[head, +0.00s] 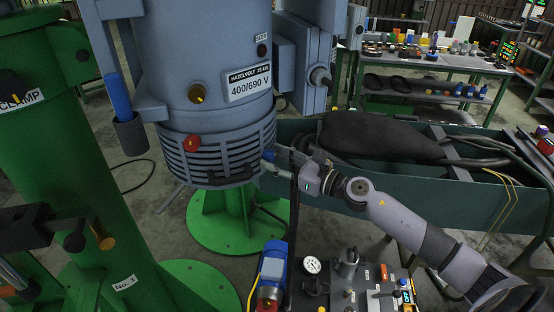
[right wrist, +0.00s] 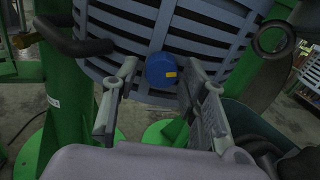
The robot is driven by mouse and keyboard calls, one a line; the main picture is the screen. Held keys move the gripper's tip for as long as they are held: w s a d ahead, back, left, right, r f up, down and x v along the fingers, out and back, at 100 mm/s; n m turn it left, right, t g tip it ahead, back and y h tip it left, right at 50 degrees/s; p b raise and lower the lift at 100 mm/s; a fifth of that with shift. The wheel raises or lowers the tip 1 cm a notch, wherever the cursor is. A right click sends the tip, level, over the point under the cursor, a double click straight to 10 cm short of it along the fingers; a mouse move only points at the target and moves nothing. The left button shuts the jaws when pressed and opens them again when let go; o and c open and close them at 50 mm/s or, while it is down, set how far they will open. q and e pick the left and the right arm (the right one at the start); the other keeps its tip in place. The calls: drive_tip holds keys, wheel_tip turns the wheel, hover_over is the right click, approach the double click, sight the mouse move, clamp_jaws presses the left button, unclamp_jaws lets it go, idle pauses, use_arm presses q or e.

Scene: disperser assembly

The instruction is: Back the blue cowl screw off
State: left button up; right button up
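The blue cowl screw (head: 268,155) sits at the lower right of the slatted cowl (head: 213,157), under the large grey-blue motor (head: 205,55). In the right wrist view the blue screw (right wrist: 161,71) shows as a round head with a small yellow mark. My right gripper (head: 281,162) is at the screw, coming in from the right. In the right wrist view its fingers (right wrist: 162,88) are spread, one on each side of the head, with gaps visible. Whether the tips reach level with the head is hard to tell. I do not make out my left gripper.
A black handle (right wrist: 75,42) juts out left of the screw. A green bench (head: 400,190) stands behind my right arm; a gauge panel (head: 350,285) is below.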

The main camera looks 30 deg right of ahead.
clamp_jaws()
drive_tip(key=shift+m, duration=0.6)
drive_tip(key=shift+o, duration=1.3)
unclamp_jaws()
drive_tip(key=v, duration=1.2)
